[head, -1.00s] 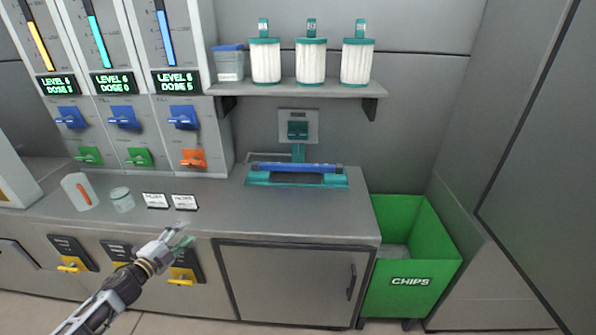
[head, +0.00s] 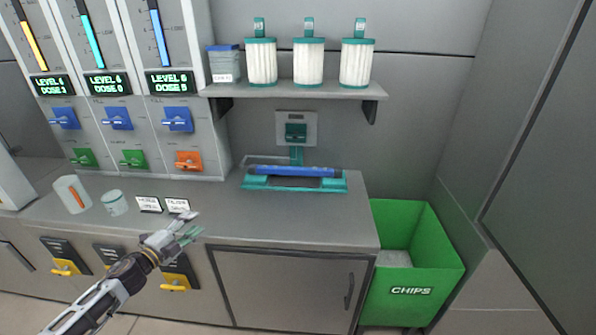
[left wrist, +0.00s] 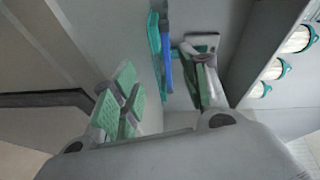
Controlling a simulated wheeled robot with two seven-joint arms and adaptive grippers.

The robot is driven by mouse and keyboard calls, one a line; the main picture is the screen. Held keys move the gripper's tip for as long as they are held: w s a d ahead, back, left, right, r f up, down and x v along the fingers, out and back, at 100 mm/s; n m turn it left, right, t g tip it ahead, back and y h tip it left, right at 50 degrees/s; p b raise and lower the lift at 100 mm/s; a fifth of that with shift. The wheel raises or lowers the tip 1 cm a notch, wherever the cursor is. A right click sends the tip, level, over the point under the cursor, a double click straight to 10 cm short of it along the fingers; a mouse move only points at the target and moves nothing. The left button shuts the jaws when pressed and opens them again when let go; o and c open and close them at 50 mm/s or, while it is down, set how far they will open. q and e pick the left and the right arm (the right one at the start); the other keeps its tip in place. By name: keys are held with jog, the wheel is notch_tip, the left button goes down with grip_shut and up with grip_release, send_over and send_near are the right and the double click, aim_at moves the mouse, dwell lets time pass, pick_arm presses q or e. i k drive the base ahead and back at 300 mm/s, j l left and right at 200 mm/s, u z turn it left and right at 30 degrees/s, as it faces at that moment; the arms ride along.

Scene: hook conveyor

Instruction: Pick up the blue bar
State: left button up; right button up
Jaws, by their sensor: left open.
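The blue bar (head: 295,171) lies lengthwise on a teal holder (head: 262,183) on the grey counter, in front of a wall-mounted teal fixture. In the left wrist view the blue bar (left wrist: 167,55) shows beyond the fingers, beside the teal holder (left wrist: 154,50). My left gripper (head: 190,228) is open and empty. It is over the counter's front edge, to the left of the bar and nearer to me, well apart from it. Its green-padded fingers (left wrist: 165,95) are spread in the left wrist view. My right gripper is not in view.
A shelf (head: 290,91) with three white-and-teal filters and a blue-lidded box hangs above the bar. Two cups (head: 114,203) and two small labels (head: 178,205) stand left on the counter. A green CHIPS bin (head: 410,290) is at the right. The counter before the bar is clear.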

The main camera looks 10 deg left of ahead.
aim_at(253, 169)
jog(key=i+l, duration=0.85)
jog(key=i, duration=0.2)
